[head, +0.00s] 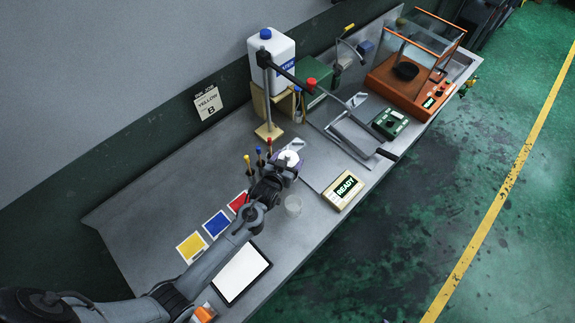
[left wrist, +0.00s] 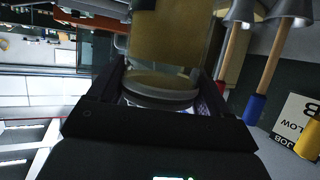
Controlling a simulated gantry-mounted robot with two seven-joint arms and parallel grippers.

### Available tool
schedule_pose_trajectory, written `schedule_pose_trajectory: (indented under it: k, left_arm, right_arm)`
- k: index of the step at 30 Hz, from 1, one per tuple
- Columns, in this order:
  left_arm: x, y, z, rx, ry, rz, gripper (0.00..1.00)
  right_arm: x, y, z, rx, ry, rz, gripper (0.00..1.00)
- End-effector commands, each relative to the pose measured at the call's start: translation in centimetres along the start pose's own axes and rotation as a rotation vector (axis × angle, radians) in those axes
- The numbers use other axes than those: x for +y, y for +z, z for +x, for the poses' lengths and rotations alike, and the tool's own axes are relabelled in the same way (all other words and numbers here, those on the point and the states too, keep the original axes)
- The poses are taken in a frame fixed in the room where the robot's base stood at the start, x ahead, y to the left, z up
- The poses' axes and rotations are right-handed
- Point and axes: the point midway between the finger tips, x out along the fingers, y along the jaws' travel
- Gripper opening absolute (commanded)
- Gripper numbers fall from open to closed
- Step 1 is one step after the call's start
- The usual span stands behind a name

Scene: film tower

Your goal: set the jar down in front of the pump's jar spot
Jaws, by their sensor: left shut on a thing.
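My left gripper (head: 284,169) is shut on the jar (head: 289,157), a small vessel with a whitish top and a purple side, over the middle of the bench. In the left wrist view the jar's round grey end (left wrist: 160,88) sits between the fingers; the rest is mostly hidden. I cannot tell whether it touches the bench. Behind it stands a post on a tan base (head: 268,131), beside a tan stand bearing a white jug (head: 272,58) with a blue cap. I cannot tell which part is the pump's jar spot. My right gripper is not in view.
Tools with coloured handles (head: 259,152) stand close behind the jar. Coloured cards (head: 217,224) and a white sheet (head: 241,273) lie left and front.

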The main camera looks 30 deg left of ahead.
Motion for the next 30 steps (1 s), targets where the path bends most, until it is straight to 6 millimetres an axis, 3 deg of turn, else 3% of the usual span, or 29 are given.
schedule_pose_trajectory:
  k: [5,14,27,28,30]
  left_arm:
    - [-0.2,0.7,0.1,0.001,0.001,0.0,0.0]
    - [-0.1,3.6,1.4,0.002,0.001,0.0,0.0]
    - [-0.1,4.1,1.6,0.003,0.001,0.0,0.0]
    - [-0.1,4.3,1.6,-0.001,0.0,0.0,0.8]
    - [-0.2,4.2,1.5,-0.001,0.0,0.0,0.91]
  right_arm:
    - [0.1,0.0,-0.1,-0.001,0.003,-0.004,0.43]
    - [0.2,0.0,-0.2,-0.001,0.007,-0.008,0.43]
    - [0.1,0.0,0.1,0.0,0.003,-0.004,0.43]
    - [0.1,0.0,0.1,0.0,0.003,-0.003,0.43]
    - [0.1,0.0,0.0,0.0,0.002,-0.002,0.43]
